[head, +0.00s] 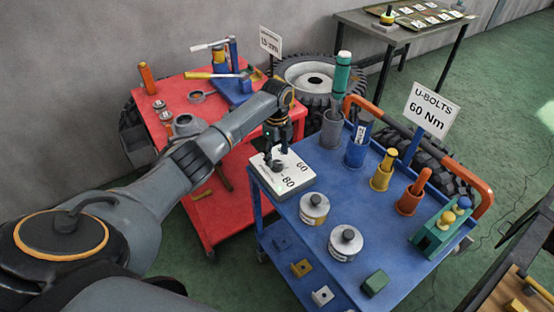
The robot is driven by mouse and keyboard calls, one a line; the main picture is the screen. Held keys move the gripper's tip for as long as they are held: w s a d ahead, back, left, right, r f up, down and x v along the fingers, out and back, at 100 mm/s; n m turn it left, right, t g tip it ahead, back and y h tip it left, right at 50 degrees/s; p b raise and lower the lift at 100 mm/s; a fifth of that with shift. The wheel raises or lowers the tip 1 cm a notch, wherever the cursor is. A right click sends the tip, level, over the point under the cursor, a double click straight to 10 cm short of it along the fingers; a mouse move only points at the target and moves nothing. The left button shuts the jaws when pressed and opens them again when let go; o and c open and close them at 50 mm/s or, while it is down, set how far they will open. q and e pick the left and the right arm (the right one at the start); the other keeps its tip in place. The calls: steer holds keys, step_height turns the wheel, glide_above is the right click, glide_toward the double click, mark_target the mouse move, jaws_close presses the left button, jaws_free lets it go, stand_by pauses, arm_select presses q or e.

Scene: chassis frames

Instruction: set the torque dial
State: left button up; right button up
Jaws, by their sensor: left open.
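The torque dial unit (287,181) is a box with a white top at the left corner of the blue cart (330,205). The marks 60 and 80 show on its top. My left gripper (273,160) points down at the far left part of that top and is open. It covers the place where a knob could be, so I cannot tell where the dial points or whether the fingers touch it. A white sign (430,109) on the blue cart reads "U-BOLTS 60 Nm". My right gripper is not in view.
Grey, blue, yellow and orange holders with tools stand along the cart's back. Two round canisters (345,243) stand near the dial unit. A green block (440,232) is at the right. A red cart (207,122) with tools and wheels (308,80) lie behind.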

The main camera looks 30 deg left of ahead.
mark_target(277, 163)
arm_select(q)
step_height(277, 163, up, 9)
steer(key=shift+f, duration=0.15)
stand_by(0.6)
